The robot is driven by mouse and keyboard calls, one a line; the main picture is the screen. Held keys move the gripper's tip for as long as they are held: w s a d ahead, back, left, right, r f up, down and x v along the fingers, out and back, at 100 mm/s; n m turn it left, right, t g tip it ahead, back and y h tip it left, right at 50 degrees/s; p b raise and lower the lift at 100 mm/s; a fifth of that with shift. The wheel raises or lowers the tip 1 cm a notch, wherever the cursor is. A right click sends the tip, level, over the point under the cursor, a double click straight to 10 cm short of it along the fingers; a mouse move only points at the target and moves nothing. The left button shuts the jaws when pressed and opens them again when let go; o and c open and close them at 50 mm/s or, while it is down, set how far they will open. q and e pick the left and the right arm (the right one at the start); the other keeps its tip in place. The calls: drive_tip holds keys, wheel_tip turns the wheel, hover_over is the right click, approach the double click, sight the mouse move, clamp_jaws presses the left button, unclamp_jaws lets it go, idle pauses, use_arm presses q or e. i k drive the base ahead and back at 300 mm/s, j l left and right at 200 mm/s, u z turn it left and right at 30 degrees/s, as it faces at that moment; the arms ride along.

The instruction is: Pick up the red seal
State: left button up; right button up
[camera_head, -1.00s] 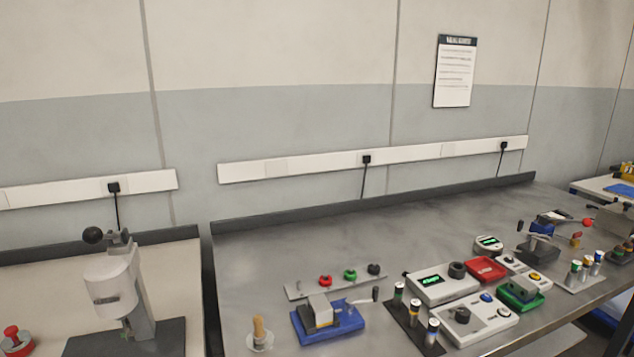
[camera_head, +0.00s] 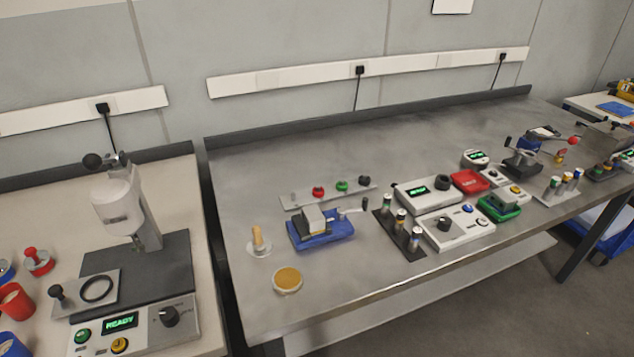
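The small red piece (camera_head: 318,191) on a narrow grey strip (camera_head: 296,201) looks like the red seal. It sits near the left of the metal bench, beside a green piece (camera_head: 342,187) and a black piece (camera_head: 364,181) on the same strip. It is too small to make out its exact shape. Neither of my grippers is in view, and nothing is seen touching the red piece.
A blue fixture with a grey block (camera_head: 315,219) stands just in front of the strip. A wooden-handled tool (camera_head: 258,240) and a tan disc (camera_head: 287,280) lie nearer. Control boxes (camera_head: 453,228) fill the middle. A press (camera_head: 125,208) stands on the left bench. The metal bench's back is clear.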

sight(317, 194)
drive_tip(key=i+l+z, duration=0.1)
drive_tip(key=l, duration=0.25)
drive_tip(key=i+l+z, duration=0.1)
drive_tip(key=l, duration=0.25)
drive_tip(key=i+l+z, duration=0.1)
drive_tip(key=l, duration=0.25)
drive_tip(key=i+l+z, duration=0.1)
drive_tip(key=l, duration=0.25)
drive_tip(key=i, duration=0.1)
